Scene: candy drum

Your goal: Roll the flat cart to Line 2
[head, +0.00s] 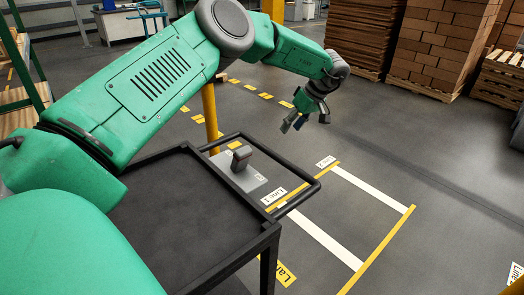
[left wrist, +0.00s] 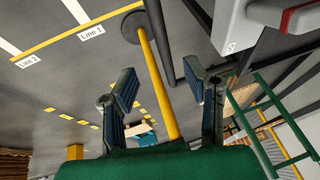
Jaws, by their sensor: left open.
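A black flat-topped cart (head: 190,205) stands at the lower middle of the head view, partly hidden by my left arm. Its black tubular handle (head: 318,187) sticks out to the right, over the floor markings. The Line 2 label (head: 325,161) lies on the floor beyond the handle; it also shows in the left wrist view (left wrist: 27,61). The Line 1 label (head: 273,195) shows inside the handle loop. My left gripper (head: 306,121) is open and empty, above the floor beyond the handle and apart from it. In the left wrist view its fingers (left wrist: 160,88) are spread. My right gripper is out of view.
A yellow post (head: 211,120) stands close behind the cart; in the left wrist view it (left wrist: 155,70) appears between the fingers. A grey device (head: 240,170) shows near the handle. Stacked cartons (head: 440,45) stand far right.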

